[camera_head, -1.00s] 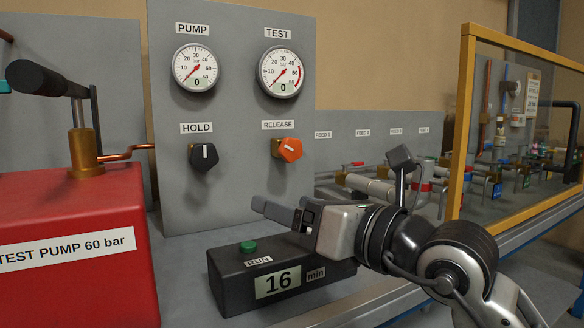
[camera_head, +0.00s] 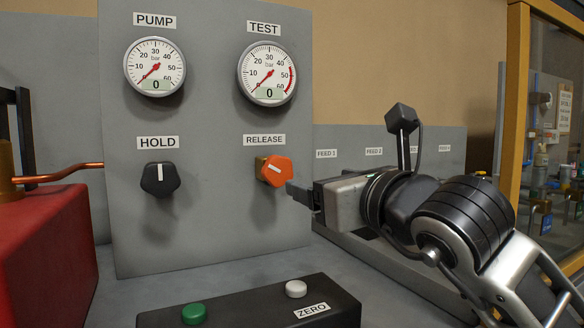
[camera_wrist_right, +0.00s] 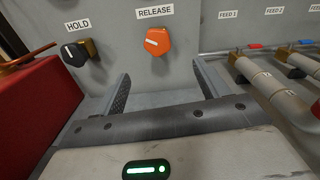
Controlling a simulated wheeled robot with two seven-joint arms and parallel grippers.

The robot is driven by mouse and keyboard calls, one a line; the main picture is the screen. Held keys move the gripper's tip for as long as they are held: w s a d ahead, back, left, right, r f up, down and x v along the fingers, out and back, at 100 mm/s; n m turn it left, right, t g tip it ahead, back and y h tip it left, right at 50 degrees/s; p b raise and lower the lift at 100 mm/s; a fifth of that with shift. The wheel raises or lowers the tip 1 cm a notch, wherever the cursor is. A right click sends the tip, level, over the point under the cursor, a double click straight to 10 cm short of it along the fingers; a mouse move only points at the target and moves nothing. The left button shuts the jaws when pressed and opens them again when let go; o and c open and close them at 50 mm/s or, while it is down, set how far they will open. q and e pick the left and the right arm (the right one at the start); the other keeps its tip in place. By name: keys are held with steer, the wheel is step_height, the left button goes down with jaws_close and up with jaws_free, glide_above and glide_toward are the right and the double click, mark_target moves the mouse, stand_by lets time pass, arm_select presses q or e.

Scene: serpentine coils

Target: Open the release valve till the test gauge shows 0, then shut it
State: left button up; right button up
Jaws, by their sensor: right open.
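The orange release valve knob (camera_head: 274,170) sits on the grey panel under the RELEASE label; its white mark lies nearly level, slightly tilted. It also shows in the right wrist view (camera_wrist_right: 157,42). The test gauge (camera_head: 268,73) above it reads 0. My right gripper (camera_head: 291,196) is just right of and slightly below the knob in the head view. In the wrist view my right gripper (camera_wrist_right: 160,82) is open and empty, its two fingers apart with the knob ahead, between and beyond them. I cannot tell whether a finger touches the knob. My left gripper is not in view.
The pump gauge (camera_head: 155,67) reads 0. The black hold knob (camera_head: 160,178) is left of the release knob, its mark upright. A box with a green button (camera_head: 194,313) and a white ZERO button (camera_head: 296,289) stands below. The red pump (camera_head: 45,250) is at left.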

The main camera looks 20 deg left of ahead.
mark_target(280, 169)
steer(key=x, duration=0.4)
steer(key=p+x, duration=0.1)
steer(key=x, duration=0.4)
steer(key=p+x, duration=0.1)
steer(key=x, duration=0.3)
steer(key=shift+s+a+r, duration=0.2)
steer(key=shift+a, duration=0.2)
steer(key=shift+p+x, duration=0.45)
steer(key=shift+x, duration=0.35)
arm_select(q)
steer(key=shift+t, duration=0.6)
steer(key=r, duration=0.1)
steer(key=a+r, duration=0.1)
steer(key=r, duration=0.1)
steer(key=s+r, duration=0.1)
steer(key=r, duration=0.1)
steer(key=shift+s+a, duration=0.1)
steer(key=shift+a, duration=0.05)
arm_select(e)
steer(key=shift+w+f, duration=0.1)
steer(key=c, duration=1)
